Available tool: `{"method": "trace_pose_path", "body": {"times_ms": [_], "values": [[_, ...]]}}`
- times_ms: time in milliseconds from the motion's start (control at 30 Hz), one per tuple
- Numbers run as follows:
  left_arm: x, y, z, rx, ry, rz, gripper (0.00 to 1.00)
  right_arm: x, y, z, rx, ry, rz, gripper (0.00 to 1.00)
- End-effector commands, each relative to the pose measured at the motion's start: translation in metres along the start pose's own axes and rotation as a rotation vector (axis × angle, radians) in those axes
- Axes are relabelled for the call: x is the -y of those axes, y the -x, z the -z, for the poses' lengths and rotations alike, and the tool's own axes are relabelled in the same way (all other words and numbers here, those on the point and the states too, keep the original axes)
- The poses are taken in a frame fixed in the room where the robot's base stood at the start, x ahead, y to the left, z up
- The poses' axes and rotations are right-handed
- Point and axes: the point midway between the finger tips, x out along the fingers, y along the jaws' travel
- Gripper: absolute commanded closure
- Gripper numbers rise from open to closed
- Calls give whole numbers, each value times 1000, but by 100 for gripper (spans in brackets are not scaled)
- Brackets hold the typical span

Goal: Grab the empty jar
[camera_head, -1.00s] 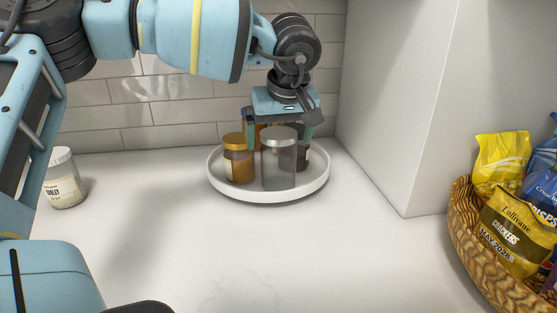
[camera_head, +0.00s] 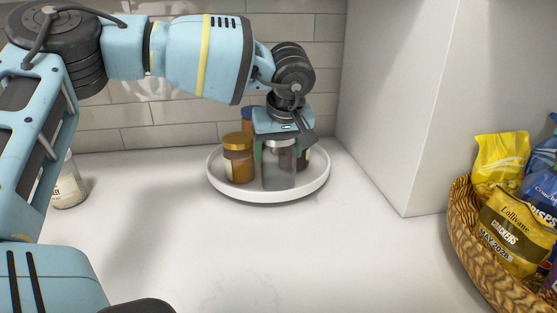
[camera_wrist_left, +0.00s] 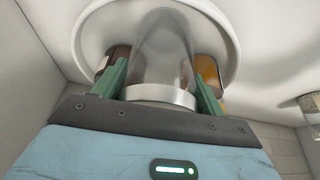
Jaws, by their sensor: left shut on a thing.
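The empty jar (camera_head: 279,176) is clear with a silvery lid and stands upright at the front of a round white tray (camera_head: 265,199). My left gripper (camera_head: 280,158) comes down from above, with its green fingers on both sides of the jar, shut on it just below the lid. In the left wrist view the jar (camera_wrist_left: 164,48) lies between the two fingers (camera_wrist_left: 160,82). The lid is partly hidden by the gripper in the head view. My right gripper is not in view.
An amber jar (camera_head: 238,162) stands close left of the empty jar, a blue-lidded one (camera_head: 247,116) behind, and a dark one (camera_head: 304,158) at right. A barley jar (camera_head: 68,188) stands far left, partly behind my arm. A wicker basket (camera_head: 470,235) holds snack bags. The counter front is clear.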

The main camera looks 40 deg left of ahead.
Motion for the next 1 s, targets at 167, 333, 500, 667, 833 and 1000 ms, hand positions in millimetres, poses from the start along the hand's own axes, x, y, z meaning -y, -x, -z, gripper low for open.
{"method": "trace_pose_path", "body": {"times_ms": [167, 333, 500, 667, 833, 1000], "values": [[0, 1, 0, -1, 0, -1, 57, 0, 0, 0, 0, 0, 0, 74], [0, 3, 1, -2, 1, -2, 57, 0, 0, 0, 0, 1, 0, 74], [-1, 13, 6, -3, 1, -1, 57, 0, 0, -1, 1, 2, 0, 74], [-1, 34, 14, -4, 1, -4, 57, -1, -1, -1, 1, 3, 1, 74], [0, 44, -16, -2, -7, 0, 57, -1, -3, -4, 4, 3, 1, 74], [-1, 58, -50, -3, -7, 0, 57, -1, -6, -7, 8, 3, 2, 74]]}}
